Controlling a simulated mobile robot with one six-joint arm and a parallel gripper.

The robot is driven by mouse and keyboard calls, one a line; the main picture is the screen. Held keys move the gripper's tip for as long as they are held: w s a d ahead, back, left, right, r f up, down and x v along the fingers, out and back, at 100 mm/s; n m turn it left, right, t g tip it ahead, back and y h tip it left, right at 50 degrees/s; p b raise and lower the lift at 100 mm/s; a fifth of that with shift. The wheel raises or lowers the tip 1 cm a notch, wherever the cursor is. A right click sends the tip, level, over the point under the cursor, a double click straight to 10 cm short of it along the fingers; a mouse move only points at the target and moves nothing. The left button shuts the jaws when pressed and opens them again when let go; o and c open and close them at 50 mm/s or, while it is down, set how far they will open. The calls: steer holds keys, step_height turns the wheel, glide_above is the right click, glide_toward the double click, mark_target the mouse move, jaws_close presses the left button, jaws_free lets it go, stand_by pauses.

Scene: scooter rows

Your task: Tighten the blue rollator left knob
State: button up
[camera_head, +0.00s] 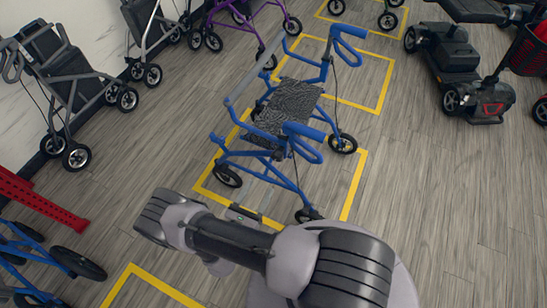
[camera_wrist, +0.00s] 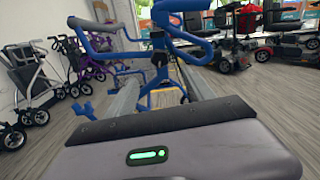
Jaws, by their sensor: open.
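The blue rollator (camera_head: 290,110) stands upright on the floor in the head view, with a dark patterned seat, blue frame and two looped blue handles. In the wrist view its blue frame and handles (camera_wrist: 185,20) rise straight ahead of my gripper (camera_wrist: 158,80). My gripper is open, its two grey fingers spread and pointing toward the rollator, with nothing visible between them. It seems apart from the frame, though the exact gap is unclear. A small dark fitting (camera_wrist: 158,58) shows on the frame ahead; I cannot tell whether it is the left knob.
Yellow floor lines (camera_head: 353,185) frame the rollator's bay. A grey rollator (camera_head: 72,80) stands at left by the wall, and a purple one (camera_head: 262,35) behind. A mobility scooter (camera_head: 462,75) is at right. A red beam (camera_head: 40,202) lies left. Floor right of the rollator is clear.

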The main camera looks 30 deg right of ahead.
mark_target(276, 159)
steer(key=b+x, duration=0.3)
steer(key=x, duration=1.1)
steer(key=shift+w+d, duration=0.15)
steer(key=shift+d, duration=0.05)
jaws_close()
